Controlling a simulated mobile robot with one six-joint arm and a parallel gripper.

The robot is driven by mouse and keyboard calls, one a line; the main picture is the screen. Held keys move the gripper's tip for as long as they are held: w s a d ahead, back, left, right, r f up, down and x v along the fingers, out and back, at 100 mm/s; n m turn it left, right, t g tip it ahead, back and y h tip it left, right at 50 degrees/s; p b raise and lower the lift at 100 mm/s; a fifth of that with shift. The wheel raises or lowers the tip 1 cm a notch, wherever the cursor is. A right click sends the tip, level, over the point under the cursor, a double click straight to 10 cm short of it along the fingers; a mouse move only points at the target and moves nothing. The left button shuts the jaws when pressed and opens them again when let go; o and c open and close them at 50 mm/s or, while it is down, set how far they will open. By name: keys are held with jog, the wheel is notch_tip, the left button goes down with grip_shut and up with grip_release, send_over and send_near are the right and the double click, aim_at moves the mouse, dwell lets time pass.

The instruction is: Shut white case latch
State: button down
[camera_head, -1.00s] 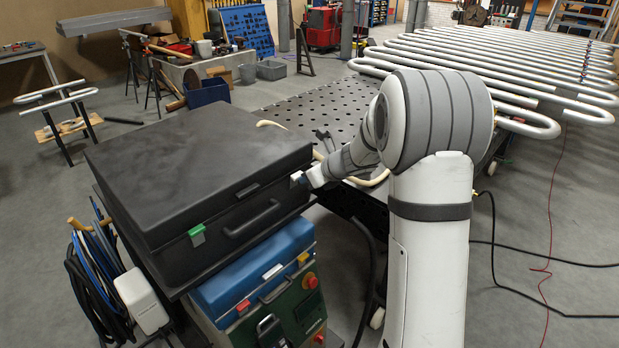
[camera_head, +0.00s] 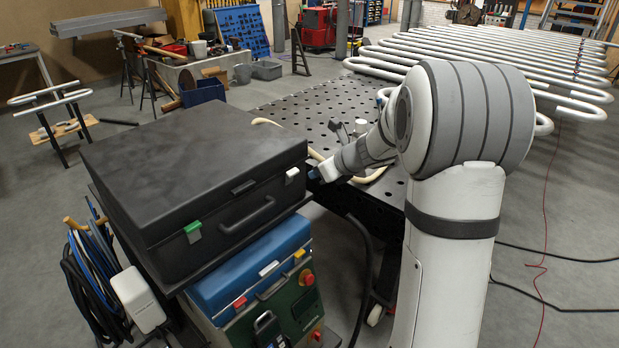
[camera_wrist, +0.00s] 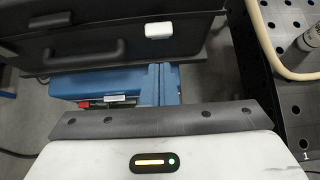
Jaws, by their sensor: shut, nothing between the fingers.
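The black case (camera_head: 185,175) sits closed, with a green latch (camera_head: 193,231) at its front left and a white latch (camera_head: 292,175) at its front right. The white latch lies flat against the case front across the lid seam. In the wrist view the white latch (camera_wrist: 158,30) shows just above the fingertips. My gripper (camera_head: 313,172) is a short gap to the right of the white latch, apart from it. In the wrist view my gripper's blue fingers (camera_wrist: 160,70) are together, with nothing between them.
Below the case stands a blue box (camera_head: 250,264) with its own red, white and yellow latches, on a green machine. A perforated dark table (camera_head: 330,110) with a bent pale tube is behind my arm. The floor at right holds cables.

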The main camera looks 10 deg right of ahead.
notch_tip(320, 180, up, 6)
jog(key=s+d, duration=0.1)
jog(key=s, duration=0.1)
jog(key=shift+s+d+r, duration=0.15)
jog(key=shift+s+d, duration=0.05)
jog(key=shift+d, duration=0.2)
